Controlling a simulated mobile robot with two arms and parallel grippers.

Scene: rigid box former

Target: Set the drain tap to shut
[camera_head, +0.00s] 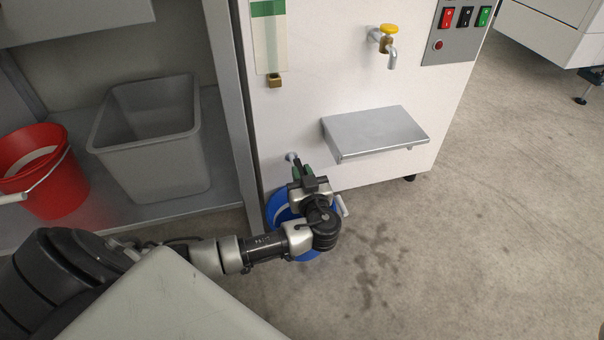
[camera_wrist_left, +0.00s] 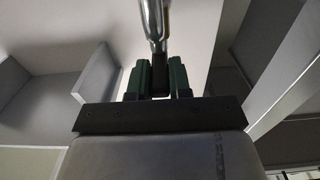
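The drain tap (camera_head: 291,157) is a small metal pipe low on the white machine's front, mostly hidden behind my left gripper. In the left wrist view its metal part (camera_wrist_left: 155,22) comes down from the top to a black handle (camera_wrist_left: 160,74). My left gripper (camera_head: 300,167) reaches it from in front, above the blue bucket. Its green fingers (camera_wrist_left: 159,82) stand on either side of the black handle and look closed on it. The tap's outlet and exact handle angle are hidden in the head view. My right gripper is not in view.
A blue bucket (camera_head: 275,207) stands on the floor under the gripper. A metal shelf (camera_head: 375,128) juts out above right, below a yellow-handled tap (camera_head: 388,30). A grey bin (camera_head: 150,140) and red bucket (camera_head: 45,185) stand left. Wet spots mark the floor; the right side is clear.

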